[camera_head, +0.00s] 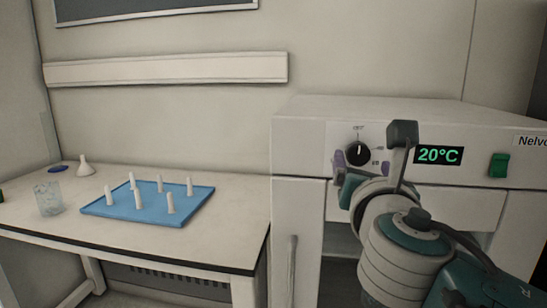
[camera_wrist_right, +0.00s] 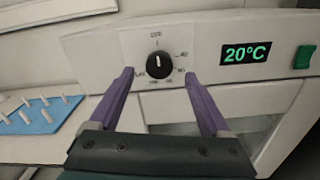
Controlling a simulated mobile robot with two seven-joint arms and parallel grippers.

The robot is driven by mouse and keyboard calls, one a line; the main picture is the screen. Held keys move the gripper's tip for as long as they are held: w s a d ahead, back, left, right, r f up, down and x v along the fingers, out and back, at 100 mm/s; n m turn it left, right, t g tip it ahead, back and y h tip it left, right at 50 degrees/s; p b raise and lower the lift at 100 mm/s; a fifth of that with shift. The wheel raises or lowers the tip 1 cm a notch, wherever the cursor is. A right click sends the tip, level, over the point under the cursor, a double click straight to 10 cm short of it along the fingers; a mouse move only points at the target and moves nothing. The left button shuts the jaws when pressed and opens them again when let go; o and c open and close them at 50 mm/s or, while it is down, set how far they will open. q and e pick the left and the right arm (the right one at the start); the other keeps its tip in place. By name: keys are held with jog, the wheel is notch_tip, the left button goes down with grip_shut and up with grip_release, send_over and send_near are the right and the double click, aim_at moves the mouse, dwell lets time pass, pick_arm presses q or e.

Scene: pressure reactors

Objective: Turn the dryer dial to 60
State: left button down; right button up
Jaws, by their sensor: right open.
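The dryer (camera_head: 300,155) is a white cabinet at the right of the head view. Its black round dial (camera_head: 359,153) has a white mark pointing up toward the OFF label. The dial also shows in the right wrist view (camera_wrist_right: 159,65). The green display (camera_head: 438,155) reads 20°C. My right gripper (camera_head: 351,168) is in front of the panel, just below the dial. In the right wrist view its two purple fingers (camera_wrist_right: 158,78) are spread apart, one on each side below the dial, with nothing between them. My left gripper is not in view.
A green switch (camera_head: 499,165) is right of the display. A white table (camera_head: 225,240) stands left of the dryer, with a blue tray (camera_head: 150,222) of several white pegs, a glass beaker (camera_head: 48,199) and a white funnel (camera_head: 85,167). A dark opening lies below the panel.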

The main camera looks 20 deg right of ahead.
aim_at(359, 155)
jog(key=shift+x, duration=1.95)
grip_shut()
